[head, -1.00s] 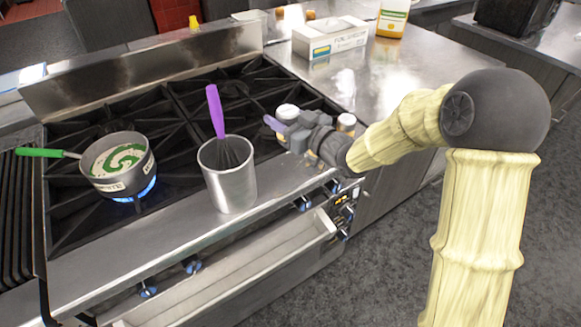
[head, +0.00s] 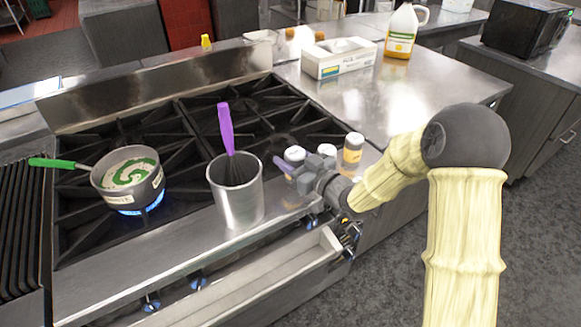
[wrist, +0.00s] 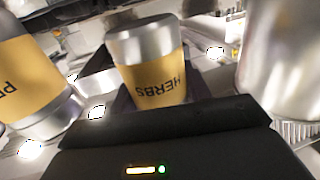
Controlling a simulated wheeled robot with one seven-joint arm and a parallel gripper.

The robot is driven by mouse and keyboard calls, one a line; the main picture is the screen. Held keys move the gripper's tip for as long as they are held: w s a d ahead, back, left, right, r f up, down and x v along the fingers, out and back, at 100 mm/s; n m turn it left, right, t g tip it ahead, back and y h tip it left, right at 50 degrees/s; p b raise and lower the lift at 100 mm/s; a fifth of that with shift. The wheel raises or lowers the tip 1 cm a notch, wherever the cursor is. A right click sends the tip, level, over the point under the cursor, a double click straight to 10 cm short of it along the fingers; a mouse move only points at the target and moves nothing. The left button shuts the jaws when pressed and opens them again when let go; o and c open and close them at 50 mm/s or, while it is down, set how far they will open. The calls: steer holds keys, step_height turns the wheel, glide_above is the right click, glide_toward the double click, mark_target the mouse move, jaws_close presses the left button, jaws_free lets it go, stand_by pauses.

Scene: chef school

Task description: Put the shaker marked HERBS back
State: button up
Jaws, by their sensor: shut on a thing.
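The HERBS shaker (wrist: 150,82) has a yellow label and sits between my fingers in the wrist view, where its lettering appears upside down. In the head view its pale top (head: 294,153) shows at my gripper (head: 302,170), which is shut on it at the stove's right front. Its base is hidden, so I cannot tell whether it touches the surface. Two other shakers stand to its right: one with a pale top (head: 327,150), partly hidden by my gripper, and one with a yellow label (head: 353,156). A shaker with a partly visible label starting "PE" (wrist: 28,75) fills the wrist view's left.
A metal pot (head: 237,205) holding a purple-handled whisk (head: 226,128) stands close left of my gripper. A green-handled saucepan (head: 128,185) sits over a lit blue flame. A box (head: 338,58) and a jug (head: 402,38) stand on the counter behind. A drawer below is open.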

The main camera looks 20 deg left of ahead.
steer(key=shift+w+f, duration=0.1)
steer(key=shift+f, duration=1.45)
steer(key=shift+d, duration=0.1)
steer(key=shift+f, duration=0.15)
steer(key=o, duration=1.1)
